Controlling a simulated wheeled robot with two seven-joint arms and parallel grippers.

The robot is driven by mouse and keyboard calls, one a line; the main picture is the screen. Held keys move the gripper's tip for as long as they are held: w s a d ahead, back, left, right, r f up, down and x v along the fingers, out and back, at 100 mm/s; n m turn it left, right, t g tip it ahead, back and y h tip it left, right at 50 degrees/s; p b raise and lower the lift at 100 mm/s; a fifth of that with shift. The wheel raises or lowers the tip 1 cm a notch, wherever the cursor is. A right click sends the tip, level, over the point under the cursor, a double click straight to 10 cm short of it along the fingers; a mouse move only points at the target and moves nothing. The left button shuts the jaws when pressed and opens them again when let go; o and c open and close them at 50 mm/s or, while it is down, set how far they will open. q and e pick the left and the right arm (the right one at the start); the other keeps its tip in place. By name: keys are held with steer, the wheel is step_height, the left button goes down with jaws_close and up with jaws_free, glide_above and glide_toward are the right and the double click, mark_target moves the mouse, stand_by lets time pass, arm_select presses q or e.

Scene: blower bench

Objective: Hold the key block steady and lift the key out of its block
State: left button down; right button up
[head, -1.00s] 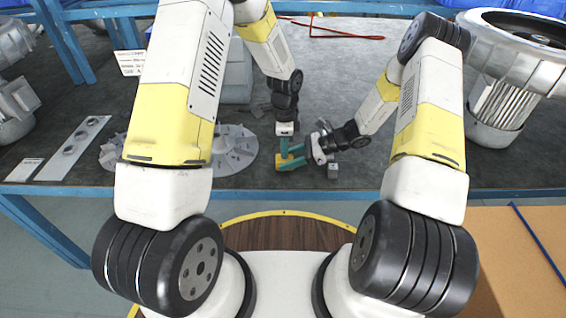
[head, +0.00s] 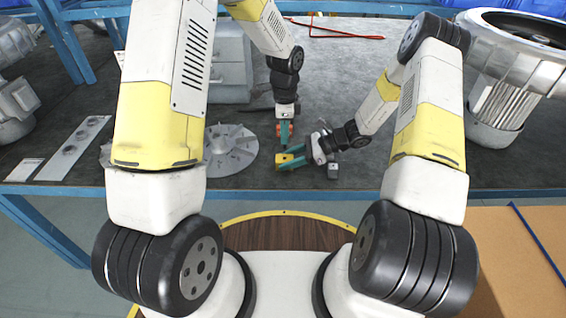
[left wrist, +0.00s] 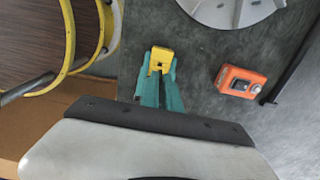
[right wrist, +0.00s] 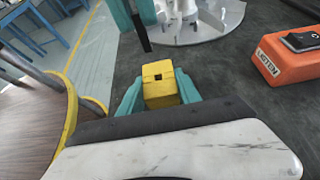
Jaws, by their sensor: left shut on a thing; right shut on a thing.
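The yellow key block (right wrist: 160,95) stands upright in the right wrist view, with an empty square hole in its top. It also shows in the head view (head: 283,161) and beyond the left fingertips in the left wrist view (left wrist: 163,53). My right gripper (right wrist: 159,88) is shut on the block, one teal finger on each side. My left gripper (head: 285,145) is above the block, fingers pointing down, shut on the dark key (right wrist: 142,36). The key's lower end is clear of the block's top. The key's upper part is hidden between the left fingers.
An orange box (right wrist: 292,55) with a black switch lies near the block; it also shows in the left wrist view (left wrist: 241,82). A grey bladed fan wheel (head: 230,152) lies left of the grippers. A large metal blower housing (head: 515,65) stands at the right. The bench's front edge is close to the block.

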arm_select(q)
steer(key=shift+r, duration=0.35)
arm_select(e)
steer(key=o, duration=1.1)
steer(key=shift+c, duration=0.2)
steer(key=v, duration=1.2)
steer(key=s+r+n+t+h, duration=0.1)
steer(key=s+r+n+h, duration=0.45)
steer(key=r, duration=0.75)
steer(key=s+r+n+t+h, duration=0.1)
steer(key=s+r+n+h, duration=0.1)
steer(key=s+r+n, duration=0.9)
arm_select(q)
steer(key=s+a+f+n, duration=0.1)
steer(key=s+a+n, duration=0.3)
steer(key=a+n, duration=1.1)
steer(key=n, duration=0.3)
steer(key=shift+a, duration=0.25)
arm_select(e)
steer(key=s+d+r+n+t+h, duration=0.2)
steer(key=s+r+t, duration=0.2)
steer(key=s+r, duration=0.2)
steer(key=shift+w+v, duration=0.25)
steer(key=shift+v, duration=0.9)
